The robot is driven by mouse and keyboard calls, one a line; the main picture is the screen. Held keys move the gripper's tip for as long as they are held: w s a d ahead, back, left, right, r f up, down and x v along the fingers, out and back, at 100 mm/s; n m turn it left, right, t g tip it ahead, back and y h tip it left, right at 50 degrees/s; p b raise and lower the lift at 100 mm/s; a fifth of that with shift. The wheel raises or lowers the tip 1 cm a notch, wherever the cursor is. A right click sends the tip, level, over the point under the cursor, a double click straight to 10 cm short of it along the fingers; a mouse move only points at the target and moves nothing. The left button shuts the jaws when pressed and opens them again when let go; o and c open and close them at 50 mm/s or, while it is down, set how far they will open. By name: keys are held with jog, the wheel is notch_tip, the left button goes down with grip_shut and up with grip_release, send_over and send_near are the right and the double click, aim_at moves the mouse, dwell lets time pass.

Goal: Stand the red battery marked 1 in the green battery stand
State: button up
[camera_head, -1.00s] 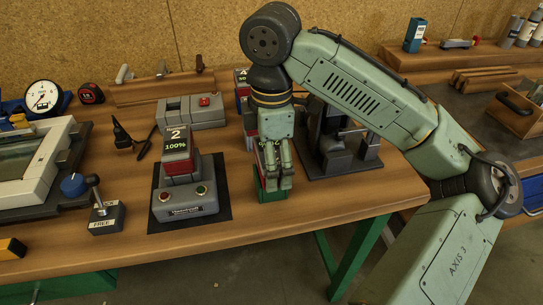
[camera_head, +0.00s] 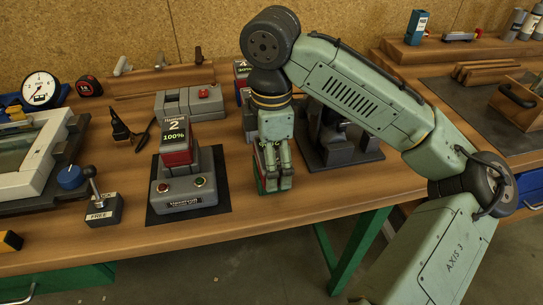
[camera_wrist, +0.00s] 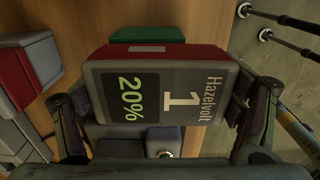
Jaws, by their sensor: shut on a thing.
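The red battery marked 1 (camera_wrist: 160,97) is in my gripper (camera_head: 273,182), between the two fingers. Its grey label reads Hazelvolt, 1 and 20% in the wrist view, with a red edge along the top. In the head view my fingers hide most of it. The green stand (camera_wrist: 147,34) shows as a green block just beyond the battery's red edge in the wrist view. In the head view a green part of it (camera_head: 259,184) shows low beside the fingers. Whether the battery is inside the stand or only above or beside it, I cannot tell.
Left of my gripper, a grey charger (camera_head: 184,193) on a dark mat bears a red battery marked 2 (camera_head: 177,146). Behind my gripper are another battery (camera_head: 242,68) and a dark fixture (camera_head: 345,150). A lever box (camera_head: 103,209) stands farther left.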

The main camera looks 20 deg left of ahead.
jog(key=o, duration=1.1)
notch_tip(320, 180, up, 12)
jog(key=shift+s, duration=0.1)
